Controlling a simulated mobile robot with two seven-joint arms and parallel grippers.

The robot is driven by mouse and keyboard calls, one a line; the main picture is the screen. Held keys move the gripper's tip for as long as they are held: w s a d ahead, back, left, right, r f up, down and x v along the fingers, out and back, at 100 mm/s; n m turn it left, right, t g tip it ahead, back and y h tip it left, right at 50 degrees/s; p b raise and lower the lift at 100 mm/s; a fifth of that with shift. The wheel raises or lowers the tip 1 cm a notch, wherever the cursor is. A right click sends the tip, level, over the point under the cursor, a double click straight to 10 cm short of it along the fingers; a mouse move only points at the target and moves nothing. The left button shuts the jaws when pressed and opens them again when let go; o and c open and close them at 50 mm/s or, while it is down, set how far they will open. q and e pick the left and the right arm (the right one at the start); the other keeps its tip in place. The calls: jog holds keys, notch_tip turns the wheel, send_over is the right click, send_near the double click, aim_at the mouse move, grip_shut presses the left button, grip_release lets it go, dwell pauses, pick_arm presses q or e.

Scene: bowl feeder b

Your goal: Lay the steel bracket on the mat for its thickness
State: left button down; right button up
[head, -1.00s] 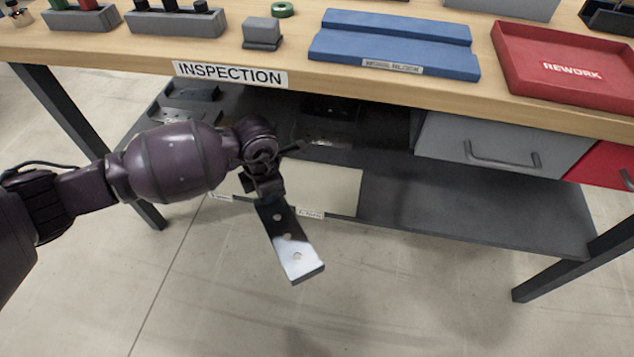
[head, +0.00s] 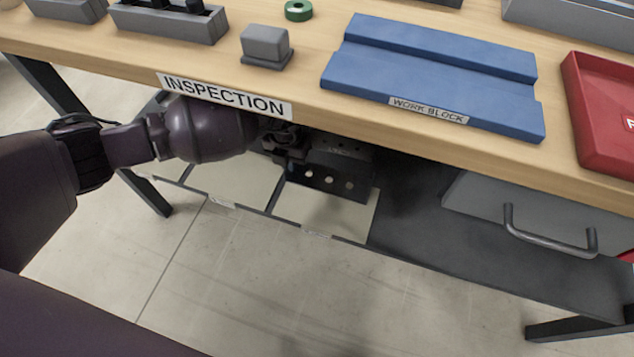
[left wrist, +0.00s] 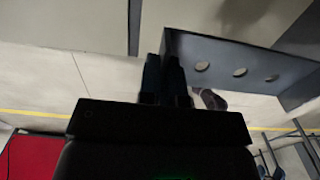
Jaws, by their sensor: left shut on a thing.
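My left gripper (head: 290,160) is under the table top, above the lower shelf, and is shut on one end of the steel bracket (head: 343,187). Two cream mats lie on the shelf: a left mat (head: 232,182) and a right mat (head: 318,209). The bracket overlaps the right mat in the head view; I cannot tell whether it touches. The mat labels are too small to read.
The wooden table top (head: 300,105) hangs over the shelf (head: 420,225), with an INSPECTION label on its front edge. A grey drawer (head: 535,215) is to the right. A blue work block (head: 430,75) and red tray (head: 600,120) stand on top. A table leg (head: 150,193) is at left.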

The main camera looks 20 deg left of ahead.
pick_arm(q)
jog(key=b, duration=0.2)
send_over(293, 189)
notch_tip(293, 189, down, 5)
jog(key=shift+s+d+r, duration=0.1)
jog(key=shift+s, duration=0.05)
jog(key=shift+f, duration=0.4)
notch_tip(293, 189, down, 3)
jog(key=shift+r+b, duration=0.1)
jog(key=shift+b, duration=0.55)
jog(key=shift+f, duration=0.4)
pick_arm(e)
jog(key=shift+s+d+f+m+t, duration=0.1)
jog(key=shift+d+f+m+t, duration=0.25)
jog(key=shift+t, duration=0.45)
pick_arm(q)
jog(key=shift+w+r, duration=0.1)
jog(key=shift+w, duration=0.1)
pick_arm(e)
jog(key=shift+r, duration=0.1)
pick_arm(q)
jog(key=shift+f, duration=0.3)
jog(key=c, duration=1.3)
grip_release()
jog(key=shift+s, duration=0.1)
